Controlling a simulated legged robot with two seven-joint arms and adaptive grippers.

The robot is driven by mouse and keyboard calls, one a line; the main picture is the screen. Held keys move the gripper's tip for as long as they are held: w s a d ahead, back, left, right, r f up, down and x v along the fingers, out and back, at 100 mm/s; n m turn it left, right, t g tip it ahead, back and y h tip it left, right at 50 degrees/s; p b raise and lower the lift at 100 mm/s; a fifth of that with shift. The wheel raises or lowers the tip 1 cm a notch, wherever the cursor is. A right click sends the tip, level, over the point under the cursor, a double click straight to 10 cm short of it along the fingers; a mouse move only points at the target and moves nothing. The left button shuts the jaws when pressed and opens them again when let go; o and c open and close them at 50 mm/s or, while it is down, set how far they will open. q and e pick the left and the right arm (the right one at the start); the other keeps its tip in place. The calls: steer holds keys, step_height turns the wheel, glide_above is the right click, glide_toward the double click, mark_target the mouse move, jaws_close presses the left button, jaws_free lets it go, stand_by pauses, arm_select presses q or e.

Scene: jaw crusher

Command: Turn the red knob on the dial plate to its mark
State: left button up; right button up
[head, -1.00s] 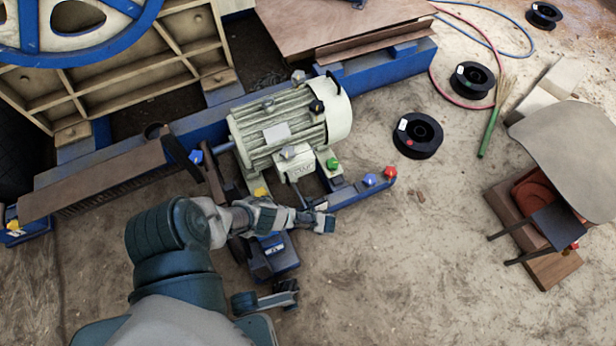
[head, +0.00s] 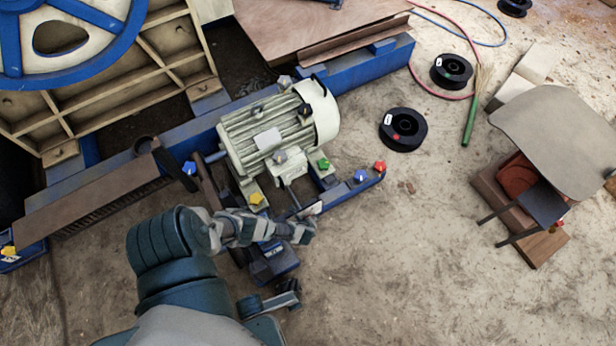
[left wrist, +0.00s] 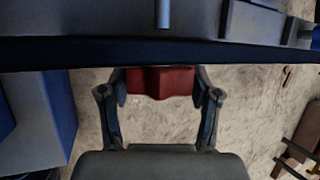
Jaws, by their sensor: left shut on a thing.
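In the left wrist view a red knob (left wrist: 160,82) sits between the two fingers of my left gripper (left wrist: 160,88), which is shut on it. A dark bar crosses the picture just above the knob and touches or overlaps its upper edge. In the head view my left arm reaches from the lower left to the front of the motor. The held knob and the fingertips cannot be made out there. I cannot make out the dial plate or its mark. Another red knob (head: 380,166) stands at the right end of a blue rail. My right gripper is not in view.
A pale motor (head: 275,135) stands on a blue frame, with yellow (head: 257,199), green (head: 323,163) and blue (head: 361,176) knobs nearby. Black spools (head: 403,129) lie on the ground. A stool-like table (head: 560,135) stands at the right. The ground at lower right is clear.

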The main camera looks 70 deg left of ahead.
arm_select(q)
steer(key=shift+d, duration=0.15)
steer(key=o, duration=1.1)
steer(key=shift+o, duration=0.2)
steer(key=v, duration=1.2)
steer(key=shift+s, duration=0.1)
